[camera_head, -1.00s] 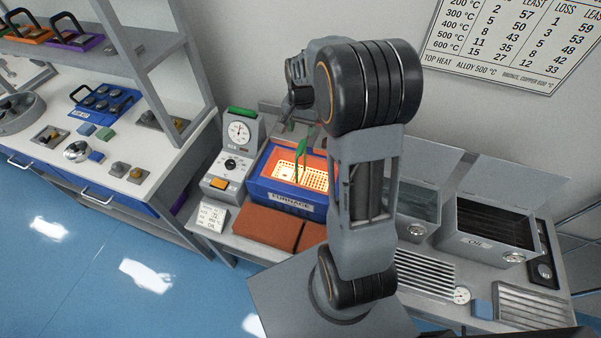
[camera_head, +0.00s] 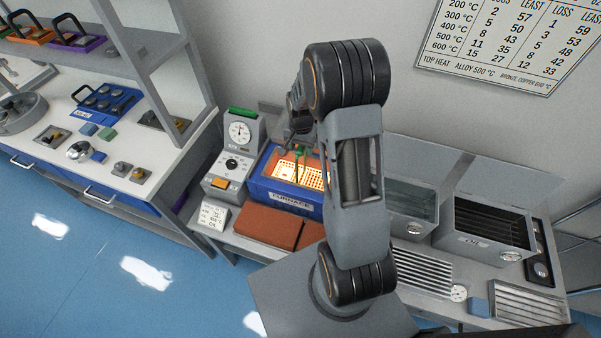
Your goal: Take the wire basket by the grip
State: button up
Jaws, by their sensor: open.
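The wire basket (camera_head: 290,173) sits inside the glowing chamber of the blue furnace (camera_head: 291,194). The jaws are open. They look small and dark here, and I cannot tell whether the grip is between them or only behind or in front of them. My arm hides the right side of the furnace.
A control box with a dial (camera_head: 239,132) stands left of the furnace. Reddish-brown bricks (camera_head: 267,227) lie in front of it. Two open-lidded tanks stand to the right, one marked Oil (camera_head: 480,240). A grey rack (camera_head: 425,270) lies before them.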

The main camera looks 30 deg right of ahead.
grip_shut()
dwell(0.4)
